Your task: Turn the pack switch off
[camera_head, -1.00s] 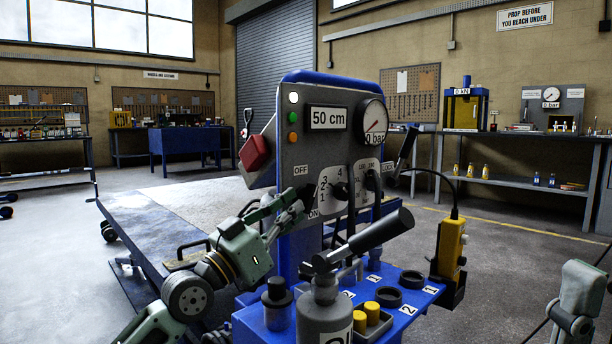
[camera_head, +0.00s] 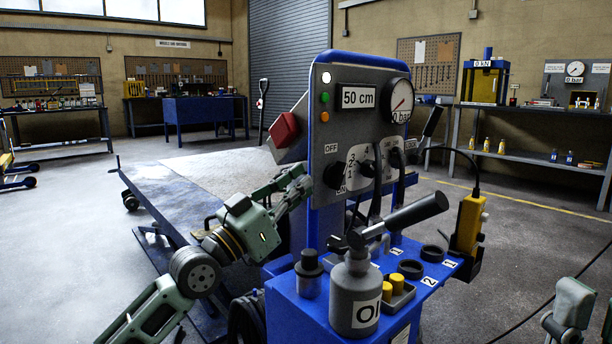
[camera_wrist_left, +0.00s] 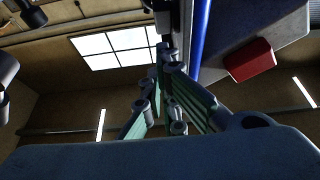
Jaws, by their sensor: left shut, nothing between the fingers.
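The pack switch (camera_head: 333,175) is a dark knob on the grey panel (camera_head: 330,110), between the OFF label above and the ON label below. It shows in the head view; which way it points is hard to tell. My left gripper (camera_head: 303,184) is shut and empty, its fingertips at the panel's left edge, left of the switch. A gap or contact there cannot be told. In the left wrist view the gripper's fingers (camera_wrist_left: 168,75) come together beside the panel's blue edge; the switch cannot be made out there.
A red block (camera_head: 284,129) juts from the panel's left side, above my left gripper. Black levers (camera_head: 378,175) stand right of the switch. A yellow pendant (camera_head: 468,225) hangs at right.

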